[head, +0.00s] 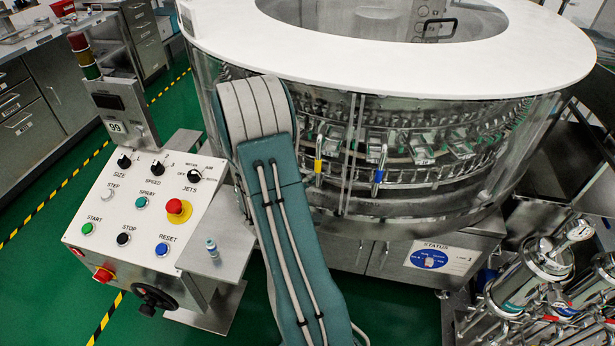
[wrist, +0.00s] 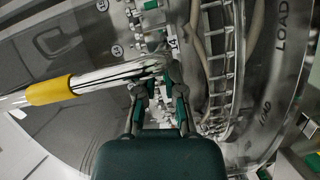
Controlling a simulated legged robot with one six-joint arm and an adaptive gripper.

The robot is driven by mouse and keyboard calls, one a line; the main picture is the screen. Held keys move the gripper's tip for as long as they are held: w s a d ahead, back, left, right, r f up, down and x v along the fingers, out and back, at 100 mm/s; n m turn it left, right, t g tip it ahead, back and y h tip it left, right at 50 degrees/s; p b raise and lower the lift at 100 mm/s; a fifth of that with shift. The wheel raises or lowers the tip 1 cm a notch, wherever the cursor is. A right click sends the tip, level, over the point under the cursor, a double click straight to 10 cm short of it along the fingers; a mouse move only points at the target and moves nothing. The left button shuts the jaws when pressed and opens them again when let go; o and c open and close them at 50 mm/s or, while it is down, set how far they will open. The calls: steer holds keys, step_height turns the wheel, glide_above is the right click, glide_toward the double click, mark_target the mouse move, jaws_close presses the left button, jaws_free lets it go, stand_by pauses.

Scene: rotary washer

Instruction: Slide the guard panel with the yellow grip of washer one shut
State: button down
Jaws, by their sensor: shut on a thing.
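Washer one is the round machine with a white top ring (head: 225,30) and clear curved guard panels. The handle with the yellow grip (head: 318,166) stands upright on the clear front, just right of my arm. In the wrist view the yellow grip (wrist: 48,92) is at the left, and its bare metal bar (wrist: 115,76) runs right to my gripper (wrist: 160,84). My gripper is shut on the metal end of this handle, beside the yellow part. The fingertips are partly hidden by the bar. In the head view my arm hides the gripper. How far the panel stands open is unclear.
A handle with a blue grip (head: 378,177) is close by on the right, past a vertical panel edge. The control panel (head: 150,205) with buttons stands at the left. Metal canisters (head: 530,265) crowd the lower right. Green floor (head: 395,325) shows in front.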

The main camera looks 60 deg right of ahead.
steer(key=shift+s+f+g, duration=0.25)
steer(key=shift+s+g, duration=0.05)
steer(key=shift+s, duration=0.55)
steer(key=w, duration=0.3)
steer(key=w+a+r, duration=0.1)
steer(key=w, duration=0.1)
glide_toward(307, 168)
steer(key=a, duration=0.2)
steer(key=s+a, duration=0.1)
steer(key=shift+r, duration=0.3)
steer(key=shift+d, duration=0.1)
